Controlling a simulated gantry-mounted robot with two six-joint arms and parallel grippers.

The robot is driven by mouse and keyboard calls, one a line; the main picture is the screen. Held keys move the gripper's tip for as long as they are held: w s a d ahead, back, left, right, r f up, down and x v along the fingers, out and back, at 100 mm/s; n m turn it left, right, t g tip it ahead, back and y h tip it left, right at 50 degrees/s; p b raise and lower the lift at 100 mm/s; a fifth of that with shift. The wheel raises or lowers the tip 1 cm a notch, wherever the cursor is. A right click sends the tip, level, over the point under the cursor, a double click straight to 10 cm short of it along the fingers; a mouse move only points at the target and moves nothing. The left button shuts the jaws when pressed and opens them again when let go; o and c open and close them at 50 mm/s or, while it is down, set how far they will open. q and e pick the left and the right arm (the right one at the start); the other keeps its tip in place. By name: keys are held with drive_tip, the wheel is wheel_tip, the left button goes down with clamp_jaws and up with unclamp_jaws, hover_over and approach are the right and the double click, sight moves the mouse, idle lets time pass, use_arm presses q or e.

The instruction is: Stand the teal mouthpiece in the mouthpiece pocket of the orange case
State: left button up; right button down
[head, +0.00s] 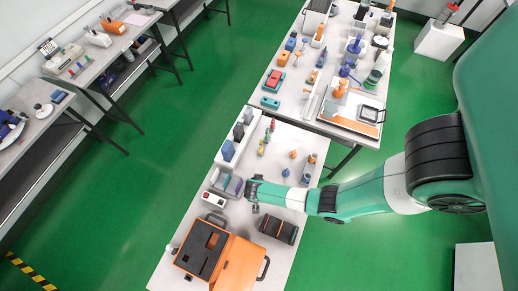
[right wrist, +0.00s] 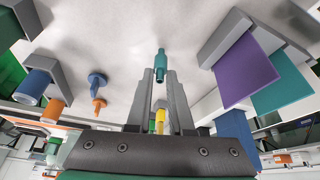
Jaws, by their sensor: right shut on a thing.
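In the right wrist view a small teal mouthpiece (right wrist: 161,66), with a narrower top, is held at the tips of my right gripper (right wrist: 161,78). The gripper is shut on it. In the head view my right gripper (head: 253,190) is over the near table, beside a grey holder; the mouthpiece is too small to make out there. The open orange case (head: 238,262) lies nearer the front of that table, below the gripper in the picture. Its dark insert (head: 197,262) has several cut-outs; I cannot tell which is the mouthpiece pocket. My left gripper is not in view.
A grey holder with purple and teal panels (right wrist: 248,72) stands close right of the gripper in the wrist view. A dark pouch-like box (head: 278,228) stands beside the case. Blue and orange pieces (right wrist: 97,80) are at left.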

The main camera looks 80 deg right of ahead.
drive_tip(key=shift+r, duration=0.1)
drive_tip(key=shift+r, duration=0.3)
wheel_tip(320, 180, up, 3)
drive_tip(key=shift+f+p, duration=0.1)
drive_tip(key=shift+p, duration=1.05)
drive_tip(key=s+a+r+p, duration=0.2)
drive_tip(key=s+r+p, duration=0.1)
drive_tip(key=s, duration=0.3)
drive_tip(key=s+a+r+p, duration=0.2)
drive_tip(key=s+r, duration=0.4)
drive_tip(key=s, duration=0.1)
drive_tip(key=shift+a+r+p, duration=0.2)
drive_tip(key=shift+a+p, duration=0.15)
drive_tip(key=shift+p, duration=0.05)
drive_tip(key=shift+s, duration=0.1)
